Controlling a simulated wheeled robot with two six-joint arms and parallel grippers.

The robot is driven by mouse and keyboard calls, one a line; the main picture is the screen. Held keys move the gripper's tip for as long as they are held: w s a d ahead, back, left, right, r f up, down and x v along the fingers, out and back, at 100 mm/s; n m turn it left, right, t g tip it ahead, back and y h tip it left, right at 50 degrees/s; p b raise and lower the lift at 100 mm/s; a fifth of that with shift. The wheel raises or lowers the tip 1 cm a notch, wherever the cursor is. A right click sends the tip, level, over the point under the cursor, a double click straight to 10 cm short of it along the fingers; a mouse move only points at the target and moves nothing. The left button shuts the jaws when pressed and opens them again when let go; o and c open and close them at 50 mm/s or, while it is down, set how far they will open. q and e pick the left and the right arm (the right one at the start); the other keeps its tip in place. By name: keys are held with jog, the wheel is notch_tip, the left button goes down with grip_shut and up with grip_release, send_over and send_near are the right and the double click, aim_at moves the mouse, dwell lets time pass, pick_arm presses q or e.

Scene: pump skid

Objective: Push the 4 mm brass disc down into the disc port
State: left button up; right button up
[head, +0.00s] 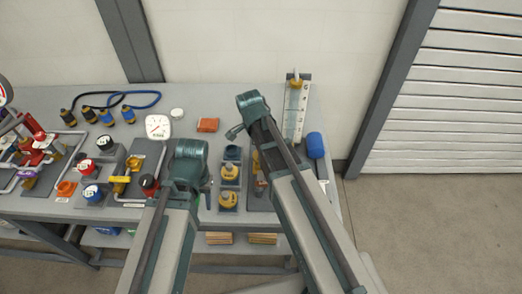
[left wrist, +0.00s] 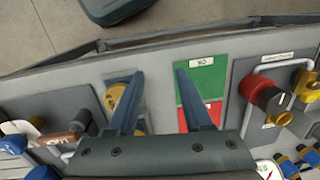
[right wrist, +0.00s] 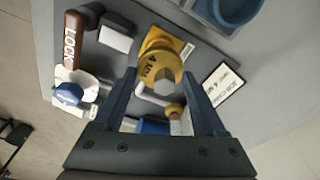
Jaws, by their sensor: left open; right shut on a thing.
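The 4 mm brass disc (right wrist: 160,63), yellow with "4 MM" on its face and a grey hexagonal boss, is between the fingertips of my right gripper (right wrist: 160,76), which is shut on it. The disc overlaps a yellow plate (right wrist: 187,49) on the grey panel. The disc port is hidden behind the disc, so I cannot tell how deep the disc sits. In the head view the right arm covers most of this spot. My left gripper (left wrist: 160,80) is open and empty, above the bench between a yellow disc (left wrist: 115,95) and a green-and-red panel (left wrist: 203,78).
Beside the held disc are a brown LOCK handle (right wrist: 72,42), a grey block (right wrist: 117,32), a blue-capped part (right wrist: 68,93) and a white label (right wrist: 229,84). Two yellow discs (head: 229,171) (head: 228,199) sit in holders. A blue cylinder (head: 315,145) stands right. Valves crowd the left bench.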

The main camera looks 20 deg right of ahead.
pick_arm(q)
jog(key=shift+f+b, duration=1.75)
jog(key=shift+b, duration=0.05)
pick_arm(e)
jog(key=shift+f, duration=1.75)
jog(key=o, duration=1.5)
pick_arm(q)
jog(key=shift+r, duration=0.1)
pick_arm(e)
jog(key=shift+r, duration=0.1)
pick_arm(q)
notch_tip(320, 180, up, 14)
jog(key=p, duration=1.3)
jog(key=shift+f+p, duration=0.2)
jog(key=shift+p, duration=0.2)
pick_arm(e)
jog(key=r, duration=0.4)
jog(key=a+r, duration=0.1)
jog(key=r, duration=0.4)
jog(key=a+r, duration=0.1)
jog(key=r, duration=0.3)
jog(key=shift+s+r, duration=0.15)
jog(key=shift+r, duration=0.15)
